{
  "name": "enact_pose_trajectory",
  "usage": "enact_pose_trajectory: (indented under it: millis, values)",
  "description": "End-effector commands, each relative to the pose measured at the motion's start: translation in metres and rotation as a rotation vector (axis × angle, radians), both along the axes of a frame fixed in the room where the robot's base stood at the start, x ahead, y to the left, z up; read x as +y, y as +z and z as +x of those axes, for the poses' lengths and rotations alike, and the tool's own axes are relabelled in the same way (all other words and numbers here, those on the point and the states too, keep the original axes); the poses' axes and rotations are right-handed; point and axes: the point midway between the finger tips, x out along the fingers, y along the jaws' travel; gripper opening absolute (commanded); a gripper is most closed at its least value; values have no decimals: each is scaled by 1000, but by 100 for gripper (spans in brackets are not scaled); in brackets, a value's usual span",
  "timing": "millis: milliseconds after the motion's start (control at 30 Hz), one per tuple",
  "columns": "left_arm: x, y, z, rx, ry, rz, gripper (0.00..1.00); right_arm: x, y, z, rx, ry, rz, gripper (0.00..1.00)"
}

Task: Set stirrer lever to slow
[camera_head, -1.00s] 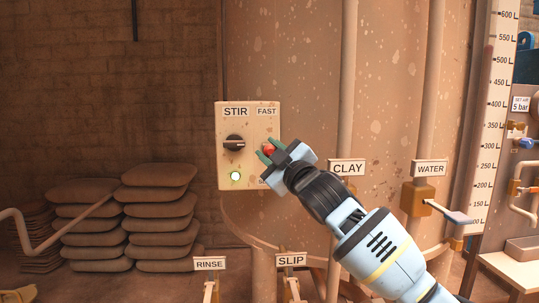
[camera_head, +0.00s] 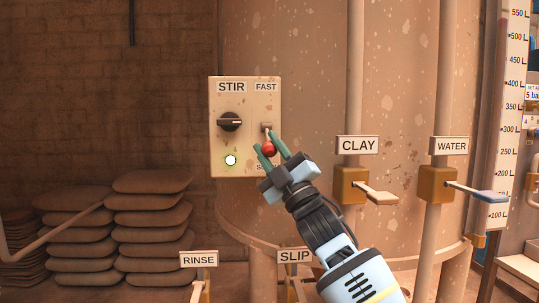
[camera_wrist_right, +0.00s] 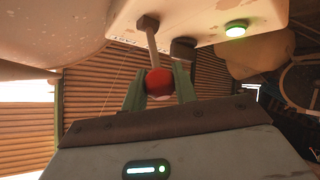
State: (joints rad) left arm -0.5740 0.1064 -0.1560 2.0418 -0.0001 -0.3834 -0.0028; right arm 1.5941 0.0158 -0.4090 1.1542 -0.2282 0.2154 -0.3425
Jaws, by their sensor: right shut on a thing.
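The stirrer lever's red ball knob (camera_head: 268,149) hangs below its small pivot (camera_head: 267,127) on the right side of the STIR panel (camera_head: 220,147). The lever points down, away from the FAST label (camera_head: 265,87) and toward the lower label, which is mostly hidden by my gripper. My right gripper (camera_head: 267,142) is shut on the red knob, with one green finger on each side. In the right wrist view the red knob (camera_wrist_right: 159,82) sits between the fingers, and its pale stem (camera_wrist_right: 151,45) runs up to the panel. My left gripper is not in view.
A black rotary knob (camera_head: 229,122) and a lit green lamp (camera_head: 231,160) are on the panel's left side. The CLAY valve (camera_head: 352,185) and WATER valve (camera_head: 437,184) stand to the right. RINSE (camera_head: 198,259) and SLIP (camera_head: 293,256) signs are below. Stacked sacks (camera_head: 150,222) lie left.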

Motion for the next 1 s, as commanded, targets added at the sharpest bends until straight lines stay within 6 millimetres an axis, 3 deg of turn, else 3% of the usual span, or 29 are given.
enact_pose_trajectory:
  millis: [367,400,567,1000]
  values:
    - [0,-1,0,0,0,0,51,1,-2,0,-2,2,-1,0]
    - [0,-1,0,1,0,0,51,1,-2,0,-2,2,-1,30]
    - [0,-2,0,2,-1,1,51,1,-1,0,-2,2,-1,50]
    - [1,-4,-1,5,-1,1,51,-5,-9,-5,-2,-1,-1,50]
